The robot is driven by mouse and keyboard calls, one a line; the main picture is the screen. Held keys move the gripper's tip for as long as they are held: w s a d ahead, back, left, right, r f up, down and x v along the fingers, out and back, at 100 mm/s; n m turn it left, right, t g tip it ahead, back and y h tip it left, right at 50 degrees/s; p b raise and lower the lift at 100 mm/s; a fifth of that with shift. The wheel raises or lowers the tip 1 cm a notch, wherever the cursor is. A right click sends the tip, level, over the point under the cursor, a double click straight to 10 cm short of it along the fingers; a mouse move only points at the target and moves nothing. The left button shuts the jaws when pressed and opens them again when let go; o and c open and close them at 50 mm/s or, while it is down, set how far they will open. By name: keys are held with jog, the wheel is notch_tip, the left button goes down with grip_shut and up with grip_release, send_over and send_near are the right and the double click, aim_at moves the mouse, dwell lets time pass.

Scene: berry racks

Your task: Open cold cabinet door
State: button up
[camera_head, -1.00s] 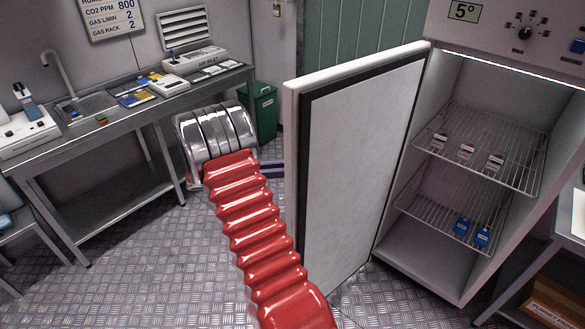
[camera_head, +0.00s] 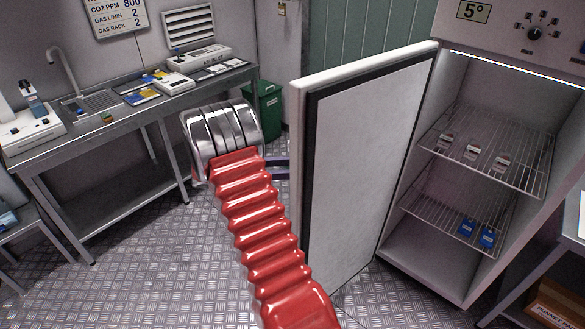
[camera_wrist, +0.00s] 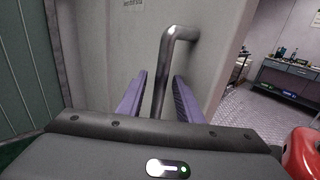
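The cold cabinet (camera_head: 478,278) stands at the right in the head view, with its door (camera_head: 355,170) swung wide open toward the left. Its inside is fully visible. In the wrist view, the outer face of the door (camera_wrist: 215,45) fills the middle, with a bent metal bar handle (camera_wrist: 176,38) on it. My gripper (camera_wrist: 162,78) has its two purple fingers apart, one on each side of the handle, with visible gaps between fingers and bar. In the head view, my gripper (camera_head: 280,168) is partly hidden behind the door edge and the arm.
Two wire shelves (camera_head: 490,160) in the cabinet carry small white and blue items. A bench with a sink (camera_head: 95,102) runs along the left wall. A green bin (camera_head: 266,105) stands behind my arm. The metal floor (camera_head: 150,260) between bench and door is clear.

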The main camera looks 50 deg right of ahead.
jog(key=v, duration=1.4)
jog(key=shift+d+f, duration=0.1)
jog(key=shift+d, duration=0.05)
dwell(0.4)
